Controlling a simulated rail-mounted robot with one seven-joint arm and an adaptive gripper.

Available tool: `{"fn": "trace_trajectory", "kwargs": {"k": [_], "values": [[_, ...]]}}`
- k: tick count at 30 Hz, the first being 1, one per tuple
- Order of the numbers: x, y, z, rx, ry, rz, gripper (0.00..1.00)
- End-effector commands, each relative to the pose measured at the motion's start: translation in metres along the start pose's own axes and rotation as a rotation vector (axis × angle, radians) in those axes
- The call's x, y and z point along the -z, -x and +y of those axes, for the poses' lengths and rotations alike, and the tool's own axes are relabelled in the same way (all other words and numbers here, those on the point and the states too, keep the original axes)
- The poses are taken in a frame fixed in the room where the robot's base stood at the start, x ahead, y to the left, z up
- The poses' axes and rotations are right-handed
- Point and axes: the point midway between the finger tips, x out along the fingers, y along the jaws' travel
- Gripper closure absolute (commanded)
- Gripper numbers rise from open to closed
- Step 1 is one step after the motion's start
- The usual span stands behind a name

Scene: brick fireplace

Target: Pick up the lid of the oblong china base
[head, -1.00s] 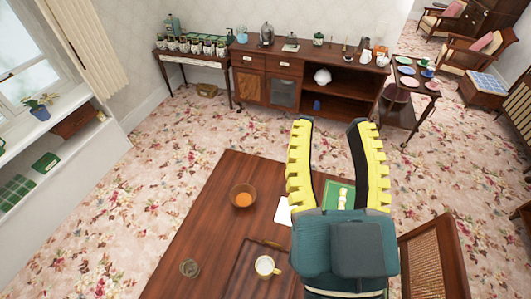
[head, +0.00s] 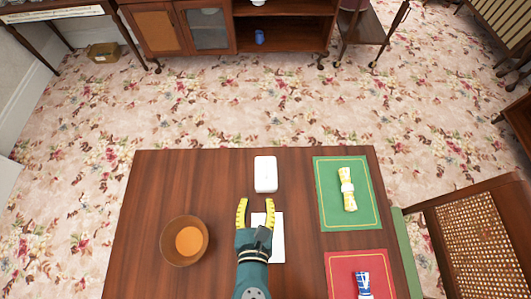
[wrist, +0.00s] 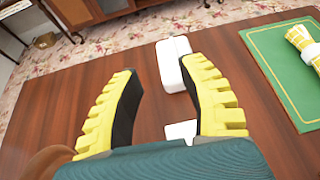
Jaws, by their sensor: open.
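A white oblong china dish (head: 265,174) stands near the far edge of the dark wooden table. In the wrist view this dish (wrist: 174,64) shows beyond and partly behind the right finger. Its lid appears to sit on its base, but I cannot clearly tell the two apart. My gripper (head: 256,204) is open and empty, on the near side of the dish and apart from it. Its yellow-toothed fingers point toward the dish, which lies slightly right of the middle of the gap (wrist: 155,75).
A flat white sheet (head: 277,245) lies partly under my gripper. A wooden bowl (head: 185,241) stands to the left. Green (head: 347,215) and red (head: 375,265) mats with rolled napkins lie to the right. A cane-backed chair (head: 480,235) stands beside the table.

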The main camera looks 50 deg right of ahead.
Motion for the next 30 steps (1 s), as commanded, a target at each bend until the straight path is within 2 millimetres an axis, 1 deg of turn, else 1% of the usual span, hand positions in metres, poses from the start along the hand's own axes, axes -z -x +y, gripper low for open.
{"fn": "trace_trajectory", "kwargs": {"k": [1, 3, 5, 7, 12, 16, 18, 20, 23, 27, 30], "values": [[0.019, -0.004, -0.005, 0.015, 0.085, -0.011, 0.59], [0.023, -0.006, -0.009, 0.029, 0.15, -0.021, 0.59], [0.024, -0.013, -0.011, 0.036, 0.169, -0.024, 0.59], [0.023, -0.026, -0.012, 0.039, 0.168, -0.023, 0.59], [0.023, -0.069, -0.014, 0.039, 0.163, -0.022, 0.59], [0.021, -0.098, -0.014, 0.036, 0.162, -0.023, 0.59], [0.021, -0.108, -0.014, 0.035, 0.165, -0.022, 0.59], [0.019, -0.113, -0.014, 0.033, 0.164, -0.023, 0.59], [0.023, -0.124, -0.015, 0.033, 0.165, -0.021, 0.59], [0.031, -0.15, -0.019, 0.034, 0.162, -0.022, 0.59], [0.027, -0.163, -0.018, 0.032, 0.163, -0.023, 0.59]]}}
